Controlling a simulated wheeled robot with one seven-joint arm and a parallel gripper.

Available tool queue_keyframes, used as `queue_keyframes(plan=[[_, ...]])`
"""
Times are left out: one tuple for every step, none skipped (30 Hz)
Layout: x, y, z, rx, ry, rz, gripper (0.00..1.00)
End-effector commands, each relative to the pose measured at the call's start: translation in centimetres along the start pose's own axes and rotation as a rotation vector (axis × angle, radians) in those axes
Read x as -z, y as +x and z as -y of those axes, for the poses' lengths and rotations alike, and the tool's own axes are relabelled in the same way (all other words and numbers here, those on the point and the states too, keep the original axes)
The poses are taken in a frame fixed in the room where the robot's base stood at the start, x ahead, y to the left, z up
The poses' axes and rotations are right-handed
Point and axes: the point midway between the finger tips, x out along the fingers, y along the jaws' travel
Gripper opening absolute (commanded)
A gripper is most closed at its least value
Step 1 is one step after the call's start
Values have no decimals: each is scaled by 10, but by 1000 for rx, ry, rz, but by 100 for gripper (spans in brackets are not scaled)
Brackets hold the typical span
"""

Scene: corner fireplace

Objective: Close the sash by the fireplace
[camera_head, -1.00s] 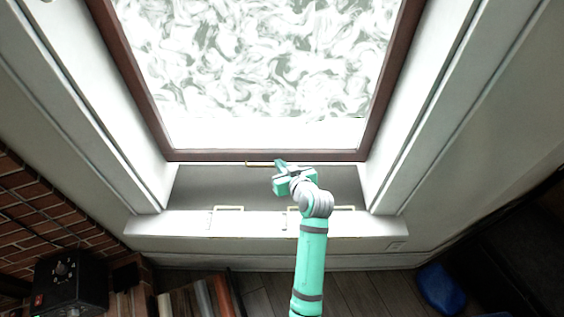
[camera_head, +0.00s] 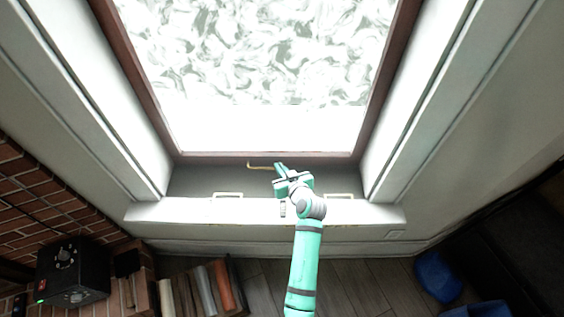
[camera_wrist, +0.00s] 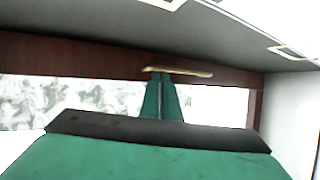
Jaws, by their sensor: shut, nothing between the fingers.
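The sash (camera_head: 265,156) has a dark brown frame around swirl-patterned glass. In the head view, a gap shows between its bottom rail and the white sill. A brass handle (camera_head: 262,166) sits at the bottom rail. My gripper (camera_head: 280,167) is shut and empty, with its fingertips at the right end of the handle, just under the rail. In the wrist view, the brown rail (camera_wrist: 80,58) runs across the picture. My closed green fingers (camera_wrist: 162,80) reach up to the brass handle (camera_wrist: 188,71) and overlap it in view. I cannot tell whether they touch it.
Two pale metal catches (camera_head: 228,195) (camera_head: 341,196) lie along the sill (camera_head: 170,212). White jambs flank the sash. At lower left are a brick wall (camera_head: 40,205), a black box with knobs (camera_head: 72,272) and books (camera_head: 205,287). A blue object (camera_head: 437,277) lies on the floor at right.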

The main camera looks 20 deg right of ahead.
Motion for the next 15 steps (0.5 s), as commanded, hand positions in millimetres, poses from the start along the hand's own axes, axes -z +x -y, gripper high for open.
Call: queue_keyframes(plan=[[-10,2,1,2,3,16,0],[-11,2,1,2,3,16,0],[-11,2,1,2,3,17,0],[-12,3,1,3,3,18,0],[-12,3,2,3,3,18,0],[-12,3,2,3,3,19,0],[-12,3,2,4,3,20,0],[-12,3,2,4,3,20,0],[-13,3,2,4,3,21,0],[-13,3,2,4,3,21,0],[-13,2,2,4,3,21,0],[-12,2,2,4,3,22,0],[-11,2,2,5,3,22,0],[-10,2,2,5,2,21,0],[-7,1,2,4,2,20,0]])
